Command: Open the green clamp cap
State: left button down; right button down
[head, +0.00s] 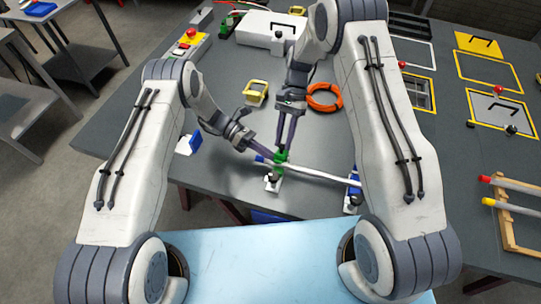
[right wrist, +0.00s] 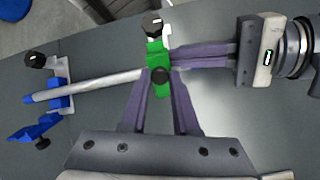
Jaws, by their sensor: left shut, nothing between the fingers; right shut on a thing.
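The green clamp (head: 281,157) sits on a small white bracket with a black knob (head: 272,177) near the table's front edge. It also shows in the right wrist view (right wrist: 154,48). A white rod (head: 318,174) runs from it to a blue clamp (head: 353,188) on the right. In the right wrist view, my right gripper (right wrist: 158,78) is shut at the green clamp cap (right wrist: 161,96), around a green part with a dark knob; the exact contact is partly hidden. My left gripper (head: 275,153) is shut and empty, its fingertips against or very close to the green clamp's side.
An orange cable ring (head: 324,97) and a yellow device (head: 256,92) lie behind the grippers. A white case (head: 268,30) stands at the back. Yellow-framed panels (head: 489,69) are on the right, with a wooden rack (head: 503,219) in front. Bare grey table lies between.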

pick_arm(q)
jog(key=shift+w+d+r, duration=0.15)
jog(key=shift+w+r, duration=0.25)
jog(key=shift+r, duration=0.15)
pick_arm(e)
jog(key=c, duration=0.7)
grip_release()
pick_arm(q)
jog(key=shift+s, duration=0.1)
